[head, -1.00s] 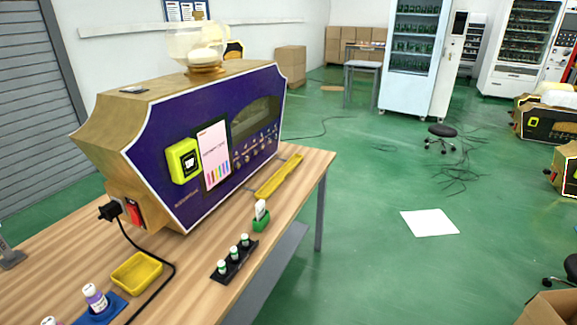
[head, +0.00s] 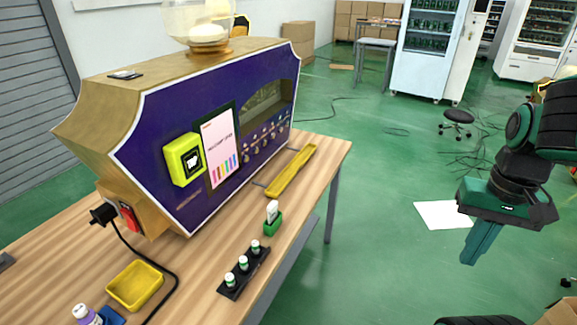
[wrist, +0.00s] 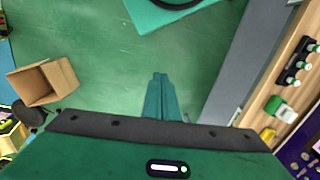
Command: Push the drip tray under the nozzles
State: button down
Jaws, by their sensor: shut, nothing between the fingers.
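The yellow drip tray (head: 292,172) is long and narrow and lies on the table in front of the purple and gold perfume machine (head: 190,130), pulled out at the end of thin rods. The row of nozzles or knobs (head: 267,138) shows on the machine's front below the dark window; single nozzles are too small to tell. My gripper (head: 474,250) is at the right in the head view, off the table and over the floor, pointing down. Its fingers (wrist: 158,98) are together and empty in the wrist view. A yellow bit of the tray may show at the wrist view's right edge.
The wooden table (head: 190,265) holds a black rack of small bottles (head: 243,268), a green holder with a white item (head: 272,220), a yellow bin (head: 135,285) and a black cable. An open cardboard box (wrist: 45,83) stands on the floor.

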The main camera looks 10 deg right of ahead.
jog(key=w+d+t+h, duration=0.1)
jog(key=w+d, duration=0.1)
jog(key=w, duration=0.9)
jog(key=t+y, duration=0.3)
jog(key=t, duration=0.3)
send_near(294, 167)
jog(key=d+f, duration=0.1)
jog(key=s+d+f, duration=0.1)
jog(key=d, duration=0.1)
jog(key=d+f, duration=0.2)
jog(key=shift+s+d, duration=0.1)
jog(key=shift+s, duration=0.25)
jog(key=shift+w+a+f, duration=0.15)
jog(key=shift+w+a, duration=0.6)
jog(key=shift+a, duration=0.15)
jog(key=shift+w+a, duration=0.55)
jog(key=shift+a, duration=0.15)
